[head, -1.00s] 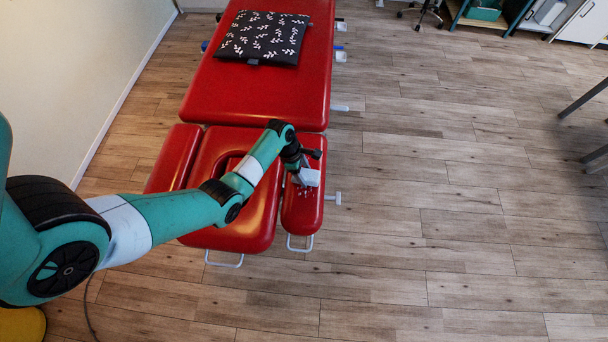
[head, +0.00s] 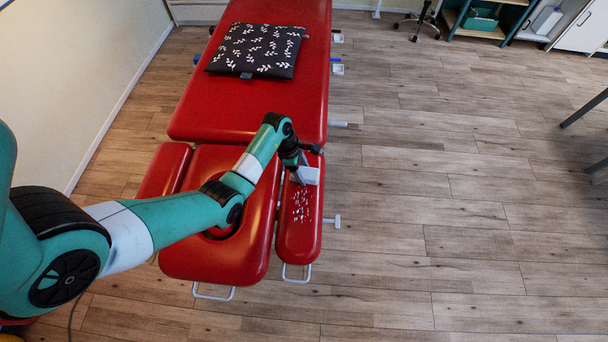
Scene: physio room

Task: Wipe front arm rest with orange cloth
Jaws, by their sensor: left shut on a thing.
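The red arm rest (head: 297,240) is the narrow pad on the right side of the treatment table's near end. White specks (head: 301,205) are scattered on its middle. My left gripper (head: 302,178) is low over the far part of this arm rest, just beyond the specks. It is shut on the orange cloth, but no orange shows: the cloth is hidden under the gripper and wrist. Whether it touches the pad cannot be told. My right gripper is not in view.
The red table (head: 262,100) carries a dark leaf-patterned cushion (head: 256,50). A second arm rest (head: 163,170) lies on the left, beside the head pad (head: 210,262). Wooden floor (head: 430,230) on the right is clear. A wall stands on the left.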

